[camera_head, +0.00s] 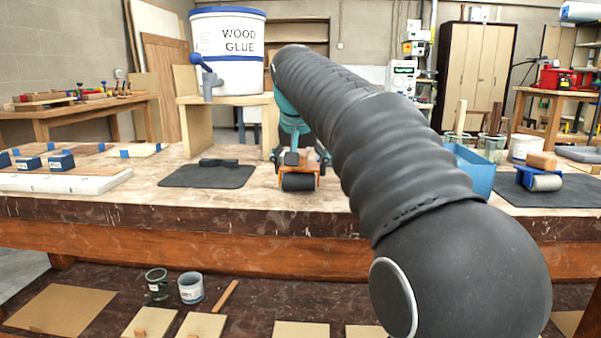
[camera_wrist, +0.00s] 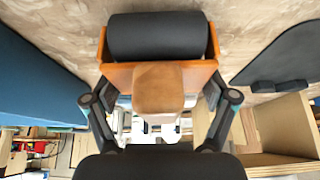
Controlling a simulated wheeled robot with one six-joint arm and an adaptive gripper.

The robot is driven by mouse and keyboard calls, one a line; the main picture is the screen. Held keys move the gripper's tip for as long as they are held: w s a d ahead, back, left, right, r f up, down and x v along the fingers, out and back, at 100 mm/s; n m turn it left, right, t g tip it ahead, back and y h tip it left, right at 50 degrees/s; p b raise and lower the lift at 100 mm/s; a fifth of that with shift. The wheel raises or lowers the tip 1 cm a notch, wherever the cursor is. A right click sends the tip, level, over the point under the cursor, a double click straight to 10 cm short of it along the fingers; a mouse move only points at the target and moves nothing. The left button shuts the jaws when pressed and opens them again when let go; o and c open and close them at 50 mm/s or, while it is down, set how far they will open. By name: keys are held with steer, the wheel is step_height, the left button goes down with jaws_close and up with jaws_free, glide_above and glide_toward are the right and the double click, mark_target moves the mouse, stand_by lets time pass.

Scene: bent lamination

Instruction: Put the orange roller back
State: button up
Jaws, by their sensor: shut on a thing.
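The orange roller (camera_head: 299,181) has an orange frame, a black cylinder and a wooden handle block. It also shows in the wrist view (camera_wrist: 157,37), with its cylinder away from my palm. My gripper (camera_head: 293,158) is shut on the roller; in the wrist view its fingers (camera_wrist: 160,100) flank the wooden handle. The roller is over the table, right of a dark mat (camera_head: 190,179) with a small black rest (camera_head: 218,162) on it. I cannot tell whether the roller touches the table. The mat also shows at the right of the wrist view (camera_wrist: 285,50).
A wooden stand (camera_head: 193,125) with a glue bucket (camera_head: 228,65) rises behind the mat. A blue bin (camera_head: 475,172) stands right of my arm. A blue-framed roller (camera_head: 541,181) lies on another dark mat (camera_head: 560,199) at right. A white board (camera_head: 70,181) lies at left.

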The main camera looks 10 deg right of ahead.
steer(key=shift+f, duration=0.35)
steer(key=shift+f, duration=0.15)
steer(key=shift+c, duration=0.4)
steer(key=shift+f+b, duration=0.2)
steer(key=shift+b, duration=0.15)
steer(key=c, duration=0.4)
steer(key=o, duration=1.3)
steer(key=shift+r+p, duration=0.4)
steer(key=shift+r, duration=0.15)
steer(key=p+v, duration=0.3)
steer(key=v, duration=0.9)
steer(key=shift+r, duration=0.15)
